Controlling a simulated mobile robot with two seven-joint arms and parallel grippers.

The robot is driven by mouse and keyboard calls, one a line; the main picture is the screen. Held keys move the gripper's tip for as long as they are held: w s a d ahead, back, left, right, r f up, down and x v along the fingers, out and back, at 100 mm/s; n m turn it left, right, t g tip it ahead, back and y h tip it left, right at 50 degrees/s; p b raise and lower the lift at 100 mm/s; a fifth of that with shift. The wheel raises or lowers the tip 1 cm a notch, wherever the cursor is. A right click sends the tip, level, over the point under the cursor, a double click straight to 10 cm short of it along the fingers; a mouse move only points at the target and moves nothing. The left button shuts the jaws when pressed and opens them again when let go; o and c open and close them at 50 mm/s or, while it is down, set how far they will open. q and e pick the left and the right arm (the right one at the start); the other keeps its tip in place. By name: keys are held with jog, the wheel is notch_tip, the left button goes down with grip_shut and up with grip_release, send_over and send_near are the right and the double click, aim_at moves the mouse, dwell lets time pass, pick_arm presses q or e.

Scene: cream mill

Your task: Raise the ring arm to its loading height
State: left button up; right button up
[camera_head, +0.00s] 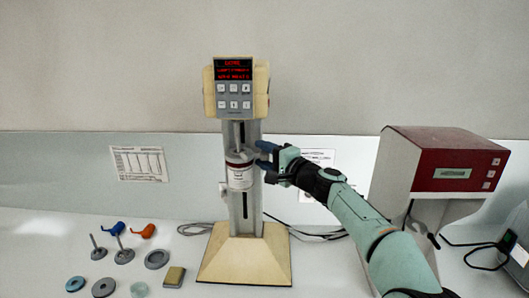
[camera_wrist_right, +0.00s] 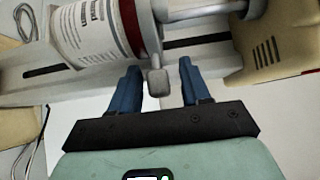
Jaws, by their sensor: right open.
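The cream mill (camera_head: 245,255) stands upright on the table, with a lit red display and buttons at its top. Its ring arm (camera_head: 238,158) sits partway up the grey column and carries a jar with a white label (camera_head: 240,178). In the right wrist view the labelled jar (camera_wrist_right: 85,30) appears sideways, with a grey knob (camera_wrist_right: 158,82) beside it. My right gripper (camera_head: 264,160) is at the right side of the ring arm. In the wrist view its blue fingers (camera_wrist_right: 160,80) are open on either side of the knob, with gaps visible. My left gripper is not in view.
A red and white machine (camera_head: 445,160) stands at the right. Discs, stemmed pieces, blue and orange parts (camera_head: 143,231) and a small box (camera_head: 174,277) lie left of the mill base. Cables (camera_head: 325,236) run behind the mill. The front table between mill and my arm is clear.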

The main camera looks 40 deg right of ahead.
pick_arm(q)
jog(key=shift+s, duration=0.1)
pick_arm(e)
jog(key=shift+s, duration=0.1)
jog(key=shift+c, duration=0.9)
grip_shut()
